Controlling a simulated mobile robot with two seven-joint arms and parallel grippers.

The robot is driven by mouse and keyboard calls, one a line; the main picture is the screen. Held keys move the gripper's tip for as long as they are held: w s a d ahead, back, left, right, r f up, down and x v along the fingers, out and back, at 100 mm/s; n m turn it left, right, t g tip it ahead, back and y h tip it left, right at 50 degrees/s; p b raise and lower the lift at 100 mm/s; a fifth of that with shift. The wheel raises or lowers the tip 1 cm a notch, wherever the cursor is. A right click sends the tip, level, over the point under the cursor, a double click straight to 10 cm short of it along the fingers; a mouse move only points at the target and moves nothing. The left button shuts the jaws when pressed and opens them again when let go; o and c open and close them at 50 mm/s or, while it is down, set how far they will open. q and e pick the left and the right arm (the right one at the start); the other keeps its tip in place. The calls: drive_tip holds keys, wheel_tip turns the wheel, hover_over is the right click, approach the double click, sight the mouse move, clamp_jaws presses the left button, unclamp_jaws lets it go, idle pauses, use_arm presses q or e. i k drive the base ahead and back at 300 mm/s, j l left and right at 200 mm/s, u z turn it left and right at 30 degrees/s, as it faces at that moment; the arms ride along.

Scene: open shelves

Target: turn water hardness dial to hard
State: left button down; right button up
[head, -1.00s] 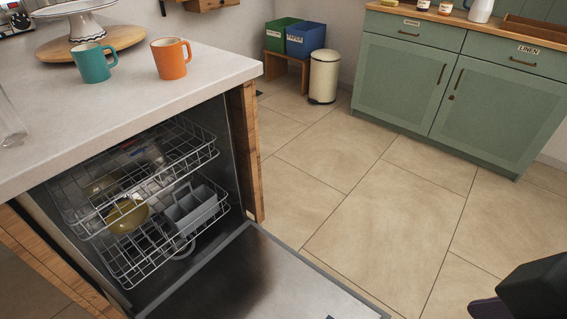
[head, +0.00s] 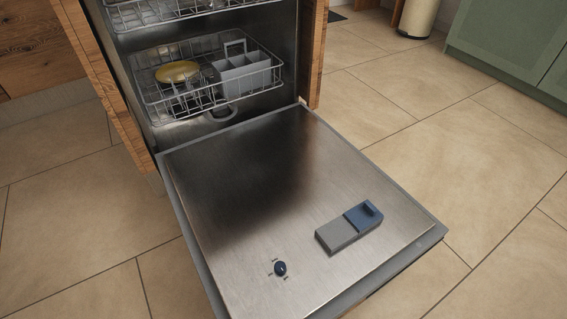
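The water hardness dial (head: 280,268) is a small dark blue knob on the inner face of the open dishwasher door (head: 250,200), near its outer edge. Small dark marks sit around it, too small to read, and I cannot tell which one the dial points to. Neither of my grippers shows in the head view now.
The door lies open, low over the tiled floor. A grey and blue dispenser (head: 349,228) sits on it, right of the dial. The lower rack (head: 205,82) holds a yellow bowl (head: 178,72) and a grey cutlery basket (head: 243,75). Floor is clear around the door.

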sight(280, 267)
drive_tip(key=j+z, duration=1)
drive_tip(key=l+u, duration=0.5)
drive_tip(key=k, duration=0.3)
drive_tip(key=i+j+z, duration=0.2)
drive_tip(key=z, duration=0.2)
drive_tip(key=i+j+z, duration=0.3)
drive_tip(key=z, duration=0.15)
